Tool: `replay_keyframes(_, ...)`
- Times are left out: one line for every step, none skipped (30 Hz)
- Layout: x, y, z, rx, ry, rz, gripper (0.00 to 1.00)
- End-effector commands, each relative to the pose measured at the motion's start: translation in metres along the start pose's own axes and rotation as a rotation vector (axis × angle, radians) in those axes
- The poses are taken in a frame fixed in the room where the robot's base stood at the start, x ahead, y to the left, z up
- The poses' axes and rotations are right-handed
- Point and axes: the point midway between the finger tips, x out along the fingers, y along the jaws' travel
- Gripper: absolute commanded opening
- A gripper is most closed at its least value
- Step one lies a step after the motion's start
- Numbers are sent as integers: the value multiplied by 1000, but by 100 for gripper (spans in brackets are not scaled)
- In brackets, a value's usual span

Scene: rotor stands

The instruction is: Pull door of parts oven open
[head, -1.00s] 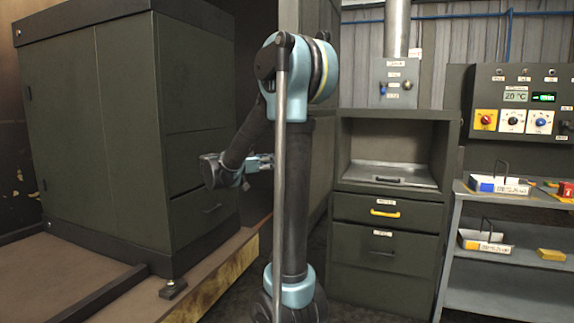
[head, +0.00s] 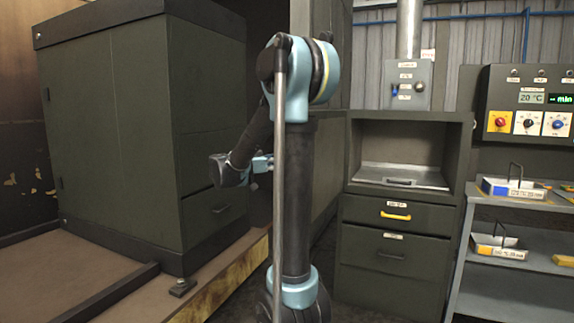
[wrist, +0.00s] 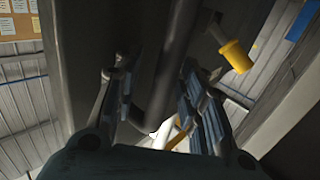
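The parts oven is not clearly identifiable; a tall dark grey-green cabinet body (head: 325,140) stands behind my arm, and its front is mostly hidden. In the wrist view a dark panel (wrist: 88,45) fills the upper left, and a dark rounded bar (wrist: 158,105), like a door handle, runs between my fingers. My gripper (wrist: 160,108) is open, with a finger on each side of the bar and visible gaps. In the head view my gripper (head: 263,164) points right, its tips hidden behind my arm.
A large dark cabinet (head: 110,130) stands left on a raised platform. A workbench with drawers (head: 395,220), shelves (head: 500,260) and a control panel (head: 530,100) are on the right. A yellow-ended knob or lever (wrist: 236,56) is near my fingers in the wrist view.

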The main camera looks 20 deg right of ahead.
Motion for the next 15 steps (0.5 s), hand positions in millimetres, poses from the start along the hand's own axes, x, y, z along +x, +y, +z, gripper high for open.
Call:
replay_keyframes(-1,0,0,0,0,0,38)
replay_keyframes(-3,0,0,0,0,-1,38)
replay_keyframes(-5,-1,0,0,0,-2,38)
replay_keyframes(-8,-1,0,0,0,-3,38)
replay_keyframes(-11,-1,0,0,0,-3,38)
replay_keyframes(-15,-1,0,0,0,-2,38)
replay_keyframes(-19,-1,0,0,0,-3,38)
replay_keyframes(-24,-1,0,0,0,-4,38)
replay_keyframes(-30,-1,0,0,0,-4,38)
replay_keyframes(-34,-1,0,0,0,-4,38)
replay_keyframes(-39,-2,0,0,0,-5,38)
replay_keyframes(-45,-1,0,0,0,-4,38)
replay_keyframes(-50,-1,0,0,0,-5,38)
replay_keyframes(-55,-1,0,0,0,-6,38)
replay_keyframes(-61,-1,0,0,0,-4,38)
